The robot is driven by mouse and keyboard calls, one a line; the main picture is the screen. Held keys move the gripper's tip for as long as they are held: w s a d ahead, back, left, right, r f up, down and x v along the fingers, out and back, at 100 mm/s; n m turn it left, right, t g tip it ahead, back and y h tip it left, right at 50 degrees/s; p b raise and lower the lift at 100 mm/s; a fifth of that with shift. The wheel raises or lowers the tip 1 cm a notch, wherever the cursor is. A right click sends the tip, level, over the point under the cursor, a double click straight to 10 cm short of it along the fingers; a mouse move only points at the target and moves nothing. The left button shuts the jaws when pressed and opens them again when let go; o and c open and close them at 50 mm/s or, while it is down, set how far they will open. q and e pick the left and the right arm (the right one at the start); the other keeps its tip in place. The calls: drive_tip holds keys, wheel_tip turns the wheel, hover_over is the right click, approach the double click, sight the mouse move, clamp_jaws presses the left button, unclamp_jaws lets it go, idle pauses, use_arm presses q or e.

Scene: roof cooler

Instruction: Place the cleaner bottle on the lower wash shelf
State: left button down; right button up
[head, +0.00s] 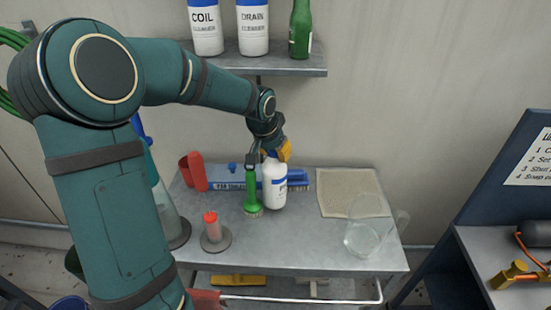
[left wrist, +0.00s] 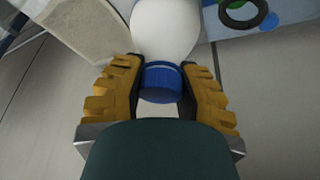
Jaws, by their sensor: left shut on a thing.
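In the left wrist view the blue cap (left wrist: 162,82) lies between the two fingers, with the white body (left wrist: 166,28) beyond. I cannot tell whether the bottle's base touches the bench. A lower level under the bench top, perhaps the lower wash shelf (head: 270,291), shows only in part. My right gripper is not in view.
A green-handled brush (head: 251,190) stands just left of the bottle; a blue brush (head: 298,178) lies behind. A red-topped item (head: 211,225), a beige mat (head: 352,192) and a clear jug (head: 365,230) are on the bench (head: 300,245). A wall shelf (head: 270,67) holds bottles above.

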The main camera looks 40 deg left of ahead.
use_arm(q)
drive_tip(key=shift+f, duration=1.25)
drive_tip(key=shift+f+b, duration=0.1)
drive_tip(key=shift+b, duration=0.25)
drive_tip(key=c, duration=0.7)
unclamp_jaws()
drive_tip(key=shift+c, duration=0.2)
